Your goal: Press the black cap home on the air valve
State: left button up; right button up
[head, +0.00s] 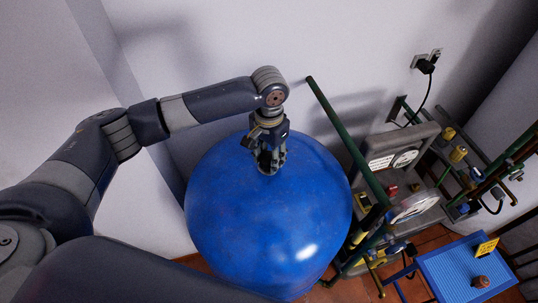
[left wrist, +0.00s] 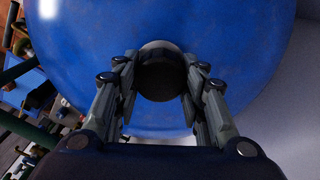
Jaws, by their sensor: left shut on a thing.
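A large blue tank (head: 250,225) with a rounded top stands in the middle of the head view, and its blue surface fills the upper part of the left wrist view (left wrist: 230,50). My left gripper (head: 268,168) reaches down onto the top of the tank. In the left wrist view its fingers (left wrist: 160,88) are shut on the dark round black cap (left wrist: 160,78). A greyer rim shows at the cap's far side. The air valve is hidden beneath the cap and fingers, so I cannot tell how far the cap is seated. My right gripper is not in view.
Right of the tank stand a green pipe (head: 345,140), a grey panel with a gauge (head: 405,157) and more pipework. A blue ribbed tray (head: 455,272) at lower right holds a yellow block (head: 487,247) and a small brown object (head: 481,282). A white wall rises behind.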

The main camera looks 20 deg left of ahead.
aim_at(269, 156)
pick_arm(q)
jog(key=shift+s+f, duration=0.1)
jog(key=shift+f, duration=0.25)
jog(key=o, duration=1)
jog(key=shift+r, duration=0.15)
notch_tip(269, 156, up, 12)
jog(key=shift+f, duration=0.2)
